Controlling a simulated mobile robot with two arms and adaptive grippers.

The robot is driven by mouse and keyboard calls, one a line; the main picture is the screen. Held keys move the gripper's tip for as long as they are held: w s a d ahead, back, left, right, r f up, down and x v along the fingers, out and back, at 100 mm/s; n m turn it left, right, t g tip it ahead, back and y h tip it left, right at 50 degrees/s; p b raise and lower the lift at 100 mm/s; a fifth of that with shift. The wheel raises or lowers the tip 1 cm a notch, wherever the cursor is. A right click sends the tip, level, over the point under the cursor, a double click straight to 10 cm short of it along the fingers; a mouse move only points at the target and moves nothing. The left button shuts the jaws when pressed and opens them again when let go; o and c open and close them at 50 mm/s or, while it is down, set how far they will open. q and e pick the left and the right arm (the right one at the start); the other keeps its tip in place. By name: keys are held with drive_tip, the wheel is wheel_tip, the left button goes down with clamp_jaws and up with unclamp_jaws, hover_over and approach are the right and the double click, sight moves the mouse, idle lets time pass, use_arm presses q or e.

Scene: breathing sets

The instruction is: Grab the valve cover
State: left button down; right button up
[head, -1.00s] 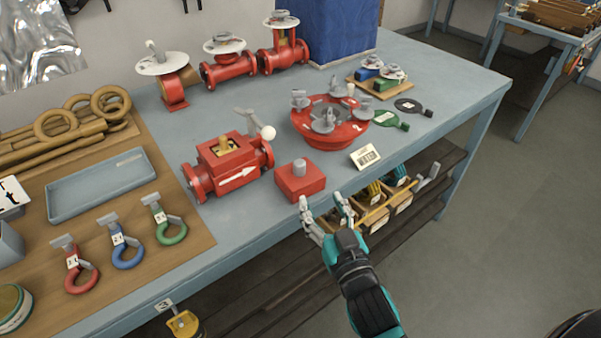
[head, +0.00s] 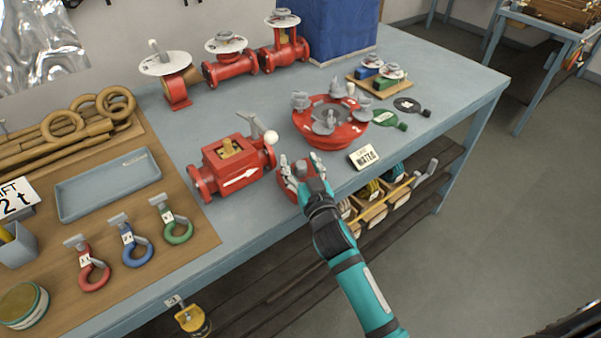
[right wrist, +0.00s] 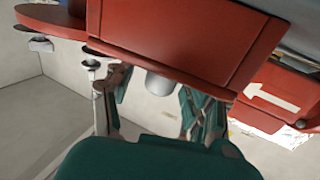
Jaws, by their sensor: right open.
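The valve cover, a red square block (head: 287,187) with a grey knob, sits near the table's front edge, right of the red valve body (head: 232,165) with a white arrow. My right gripper (head: 299,164) is over the cover, open, and partly hides it. In the right wrist view the red cover (right wrist: 180,40) fills the top, and its grey knob (right wrist: 160,84) shows between the two spread fingers (right wrist: 155,100). I cannot tell whether the fingers touch the knob. My left gripper is not in view.
More red valves (head: 232,68) stand at the back. Several wooden boxes sit below the table edge.

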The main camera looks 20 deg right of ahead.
clamp_jaws()
idle(0.3)
idle(0.6)
